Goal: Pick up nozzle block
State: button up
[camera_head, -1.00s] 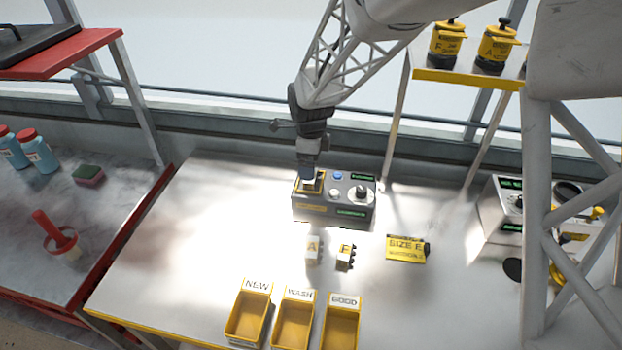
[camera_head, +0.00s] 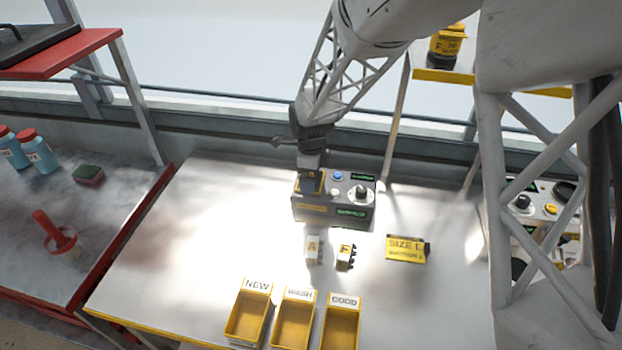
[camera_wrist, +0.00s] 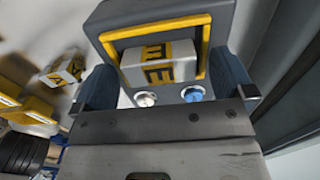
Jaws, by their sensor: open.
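A pale nozzle block (camera_wrist: 160,62) with a yellow band and a dark letter sits in the yellow-framed slot of a grey machine (camera_head: 335,212). My gripper (camera_wrist: 163,82) is open, with one blue finger on each side of the framed slot in the wrist view. In the head view my gripper (camera_head: 309,182) is over the machine's left part and hides most of the slot. Contact with the block cannot be told. Two other blocks stand on the table in front of the machine, one marked A (camera_head: 312,250) and one marked F (camera_head: 345,257).
Yellow bins labelled NEW (camera_head: 247,318), WASH (camera_head: 292,324) and GOOD (camera_head: 341,327) stand at the table's front. A yellow SIZE sign (camera_head: 406,250) is right of the blocks. The machine has knobs and a blue button (camera_head: 337,175). The table's left part is clear.

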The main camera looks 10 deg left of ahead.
dwell(0.4)
jog(key=c, duration=1.1)
jog(key=shift+c, duration=0.2)
jog(key=shift+r, duration=0.1)
jog(key=shift+r, duration=0.8)
notch_tip(320, 180, up, 2)
jog(key=shift+r, duration=0.1)
jog(key=s+d, duration=0.3)
jog(key=s, duration=0.4)
jog(key=s+d+r, duration=0.1)
jog(key=s+d, duration=0.3)
jog(key=s, duration=0.3)
jog(key=shift+s, duration=0.15)
